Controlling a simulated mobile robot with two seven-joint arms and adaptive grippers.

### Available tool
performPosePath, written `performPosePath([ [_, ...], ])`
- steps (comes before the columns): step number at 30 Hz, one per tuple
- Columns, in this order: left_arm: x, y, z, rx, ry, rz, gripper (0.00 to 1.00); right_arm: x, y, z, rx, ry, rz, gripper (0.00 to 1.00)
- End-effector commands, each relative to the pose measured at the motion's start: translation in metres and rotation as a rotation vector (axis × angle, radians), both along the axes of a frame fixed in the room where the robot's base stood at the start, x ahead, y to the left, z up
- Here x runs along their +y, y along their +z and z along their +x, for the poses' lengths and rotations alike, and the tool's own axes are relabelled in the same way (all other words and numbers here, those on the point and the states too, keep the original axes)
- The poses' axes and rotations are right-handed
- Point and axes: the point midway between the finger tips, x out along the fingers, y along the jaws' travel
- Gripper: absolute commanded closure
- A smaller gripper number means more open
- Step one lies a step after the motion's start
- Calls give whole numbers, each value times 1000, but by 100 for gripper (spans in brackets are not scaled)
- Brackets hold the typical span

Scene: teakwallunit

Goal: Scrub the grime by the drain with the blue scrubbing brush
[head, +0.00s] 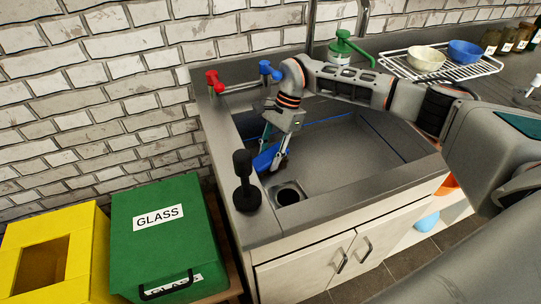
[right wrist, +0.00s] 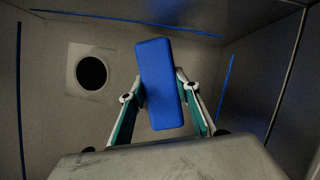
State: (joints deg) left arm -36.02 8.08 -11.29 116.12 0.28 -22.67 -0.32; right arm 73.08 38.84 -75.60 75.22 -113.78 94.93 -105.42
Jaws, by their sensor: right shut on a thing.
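The blue scrubbing brush (head: 266,158) is in my right gripper (head: 277,160) over the left part of the sink (head: 335,160). It also shows in the right wrist view (right wrist: 160,85), where the right gripper's (right wrist: 165,110) two fingers are shut on its sides. The drain (head: 288,194) is a dark round hole in a pale square plate, just below and right of the brush in the head view. It also shows in the right wrist view (right wrist: 91,72), left of the brush. I cannot make out grime near it. Whether the brush touches the sink floor is unclear. My left gripper is not in view.
Red (head: 215,80) and blue (head: 266,68) taps stand at the sink's back left. A black object (head: 246,185) stands on the left rim. A green-topped dispenser (head: 343,48) and a dish rack (head: 440,62) with bowls are behind. A green glass bin (head: 165,240) stands at left.

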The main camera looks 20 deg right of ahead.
Motion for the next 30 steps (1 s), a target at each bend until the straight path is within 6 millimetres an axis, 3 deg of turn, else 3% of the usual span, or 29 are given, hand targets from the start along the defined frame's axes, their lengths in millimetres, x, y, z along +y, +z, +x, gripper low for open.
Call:
performPosePath([
  [1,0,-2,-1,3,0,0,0,9,-9,-9,11,29,0,95],
  [14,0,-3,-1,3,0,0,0,-17,-12,-9,12,27,-3,95],
  [30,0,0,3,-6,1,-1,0,-62,-10,-10,10,16,-10,95],
])
